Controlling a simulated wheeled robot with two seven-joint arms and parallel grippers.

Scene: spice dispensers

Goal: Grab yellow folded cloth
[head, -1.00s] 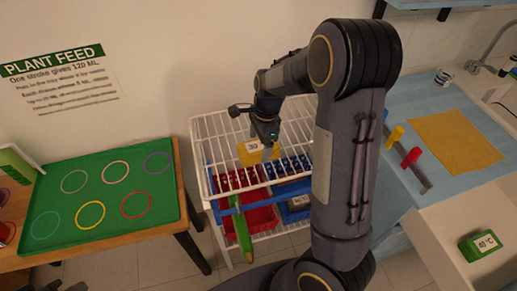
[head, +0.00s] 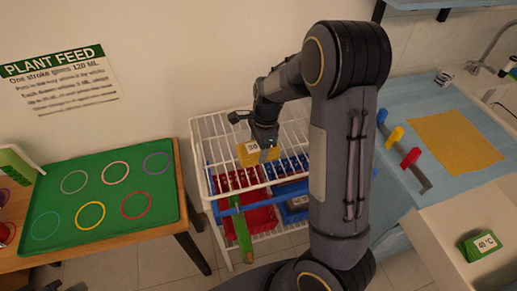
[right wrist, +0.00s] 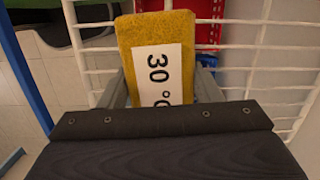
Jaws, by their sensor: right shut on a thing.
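The yellow folded cloth (head: 243,160) with a white "30" label lies at the top of the white wire rack. It also shows in the right wrist view (right wrist: 187,40), upright in the picture, its label reading "30 °C". My right gripper (head: 268,154) reaches down at the rack and is shut on the cloth, with a grey finger on each side of it in the wrist view; the fingertips are partly hidden. My left gripper (head: 62,286) shows only as a dark bit at the bottom left edge, too cut off to read its jaws.
The wire rack (head: 207,190) holds a red bin (head: 262,218) and a blue bin (head: 292,213) below. A green-handled tool (head: 243,238) hangs at its front. A green tray with coloured rings (head: 110,227) stands left. A flat yellow cloth (head: 455,142) lies on the right counter.

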